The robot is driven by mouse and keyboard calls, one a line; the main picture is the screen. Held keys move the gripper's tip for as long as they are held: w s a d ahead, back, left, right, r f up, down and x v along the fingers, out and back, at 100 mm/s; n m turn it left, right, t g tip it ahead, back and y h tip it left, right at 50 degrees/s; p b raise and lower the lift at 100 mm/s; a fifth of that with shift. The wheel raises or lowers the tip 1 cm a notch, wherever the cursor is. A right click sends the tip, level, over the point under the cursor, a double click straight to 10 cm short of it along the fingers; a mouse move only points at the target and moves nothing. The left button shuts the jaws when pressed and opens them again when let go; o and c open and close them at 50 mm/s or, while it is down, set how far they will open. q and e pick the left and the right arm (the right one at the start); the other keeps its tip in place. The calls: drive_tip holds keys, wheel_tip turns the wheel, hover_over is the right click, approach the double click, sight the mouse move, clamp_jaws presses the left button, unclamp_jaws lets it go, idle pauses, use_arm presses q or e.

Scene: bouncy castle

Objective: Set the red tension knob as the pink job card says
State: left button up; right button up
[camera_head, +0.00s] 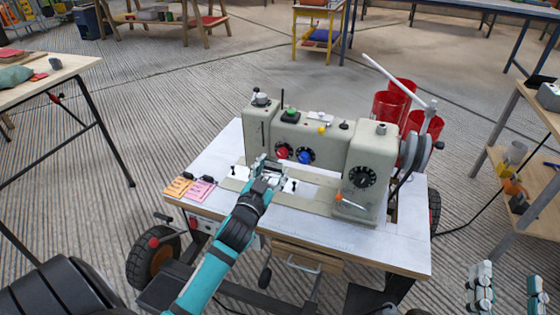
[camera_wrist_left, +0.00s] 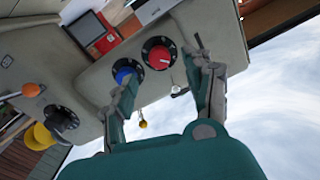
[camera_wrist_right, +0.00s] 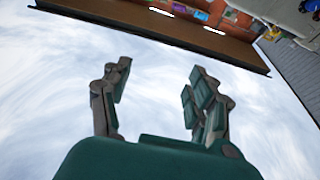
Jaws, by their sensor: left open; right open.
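The red tension knob (camera_head: 283,152) sits on a black dial on the front of the grey-green sewing machine (camera_head: 370,155). In the left wrist view the red knob (camera_wrist_left: 159,56) appears between the open fingertips of my left gripper (camera_wrist_left: 163,68), with no clear contact. One finger overlaps the neighbouring blue knob (camera_wrist_left: 126,72). In the head view my left gripper (camera_head: 268,168) is just in front of the knobs. The pink job card (camera_head: 199,190) lies at the table's left front corner; its writing is too small to read. My right gripper (camera_wrist_right: 160,72) is open and empty.
An orange card (camera_head: 177,186) lies beside the pink one. A black dial (camera_head: 362,177) and an orange-tipped lever (camera_head: 345,198) are at the machine's right. Red cups (camera_head: 390,107) stand behind it. The white tabletop (camera_head: 370,241) is bare along its front right.

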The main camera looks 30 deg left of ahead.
sight(281, 155)
use_arm(q)
drive_tip(key=b+x, duration=0.1)
drive_tip(key=x, duration=0.4)
drive_tip(key=shift+w, duration=0.4)
use_arm(e)
drive_tip(key=s+r+t, duration=0.1)
drive_tip(key=r+t+y, duration=0.1)
drive_tip(key=r, duration=0.1)
drive_tip(key=s+r+t, duration=0.1)
drive_tip(key=r, duration=0.1)
drive_tip(key=shift+s+r+t, duration=0.1)
drive_tip(key=shift+s+t, duration=0.2)
drive_tip(key=shift+t, duration=0.1)
use_arm(q)
drive_tip(key=shift+c, duration=0.4)
